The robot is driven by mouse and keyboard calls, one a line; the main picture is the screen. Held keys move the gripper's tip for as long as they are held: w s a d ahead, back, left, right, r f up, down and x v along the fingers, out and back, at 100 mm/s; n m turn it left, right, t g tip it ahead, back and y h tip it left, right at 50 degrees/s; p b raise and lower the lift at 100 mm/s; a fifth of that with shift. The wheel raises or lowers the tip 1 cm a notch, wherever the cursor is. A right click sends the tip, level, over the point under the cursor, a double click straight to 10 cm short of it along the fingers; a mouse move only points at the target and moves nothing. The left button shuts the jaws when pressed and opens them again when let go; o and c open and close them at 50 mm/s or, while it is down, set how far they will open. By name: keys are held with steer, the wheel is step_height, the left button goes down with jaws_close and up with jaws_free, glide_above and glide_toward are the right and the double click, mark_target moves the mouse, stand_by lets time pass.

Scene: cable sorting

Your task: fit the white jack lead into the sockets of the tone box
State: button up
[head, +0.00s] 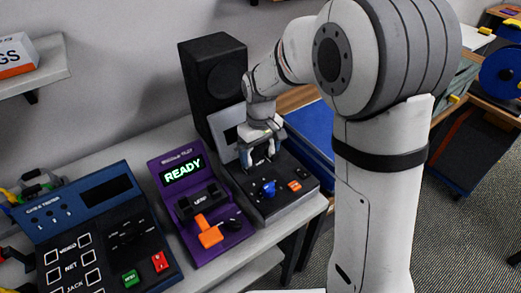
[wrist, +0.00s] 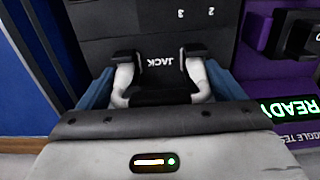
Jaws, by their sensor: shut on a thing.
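The plug tips and socket openings are hidden, so I cannot tell how deep the plugs sit.
The purple tester (head: 205,240) with a lit READY display and an orange toggle stands left of the tone box. A blue tester (head: 95,235) is farther left. A black speaker (head: 212,75) stands behind. The bench edge is close on the right.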

steer(key=shift+f, duration=0.15)
stand_by(0.4)
steer(key=o, duration=0.8)
steer(key=shift+c, duration=0.2)
steer(key=shift+r+p, duration=2.8)
steer(key=shift+r, duration=1.3)
